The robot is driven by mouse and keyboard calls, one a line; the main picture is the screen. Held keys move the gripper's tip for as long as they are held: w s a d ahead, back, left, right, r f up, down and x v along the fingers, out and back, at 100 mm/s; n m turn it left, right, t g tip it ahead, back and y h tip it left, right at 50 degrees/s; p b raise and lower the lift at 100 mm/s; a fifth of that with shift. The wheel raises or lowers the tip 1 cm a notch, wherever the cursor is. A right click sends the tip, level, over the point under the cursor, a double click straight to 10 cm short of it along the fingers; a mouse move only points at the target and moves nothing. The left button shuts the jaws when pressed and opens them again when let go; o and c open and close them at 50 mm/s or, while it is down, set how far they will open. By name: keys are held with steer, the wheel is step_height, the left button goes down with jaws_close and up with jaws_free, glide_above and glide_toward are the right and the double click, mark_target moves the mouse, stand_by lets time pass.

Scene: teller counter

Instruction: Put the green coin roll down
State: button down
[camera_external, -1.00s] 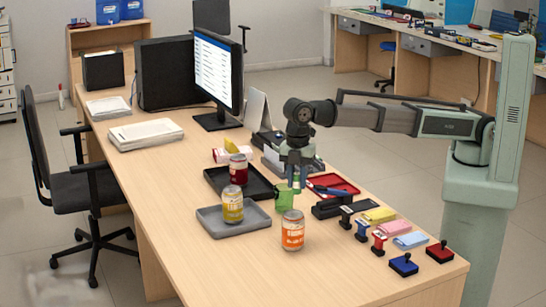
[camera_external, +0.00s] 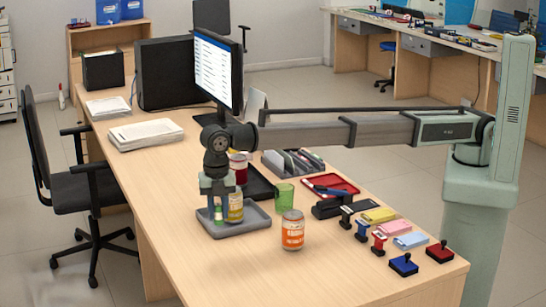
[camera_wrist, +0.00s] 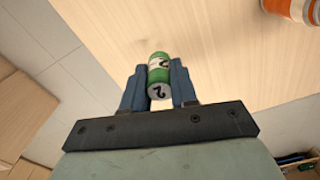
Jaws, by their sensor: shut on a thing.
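My gripper (camera_external: 217,210) hangs at the left part of the grey tray (camera_external: 258,217) in the external view, left of the yellow can. It is shut on the green coin roll (camera_wrist: 158,74), which sits between the two fingers in the wrist view, its pale numbered end facing the camera. In the external view the roll (camera_external: 218,214) is only a small green patch between the fingers. Bare wood shows beyond it in the wrist view. I cannot tell its exact height or whether it is over the tray or beside it.
A yellow can (camera_external: 236,207) stands on the grey tray, partly hidden by my gripper. An orange can (camera_external: 292,231) and a green cup (camera_external: 284,194) stand to the right. A red can (camera_external: 239,168) is behind my wrist. The table's front left is clear.

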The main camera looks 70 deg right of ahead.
steer(key=shift+f, duration=5.85)
steer(key=shift+f, duration=0.15)
steer(key=c, duration=0.9)
jaws_free()
step_height(320, 180, up, 12)
steer(key=shift+r, duration=0.15)
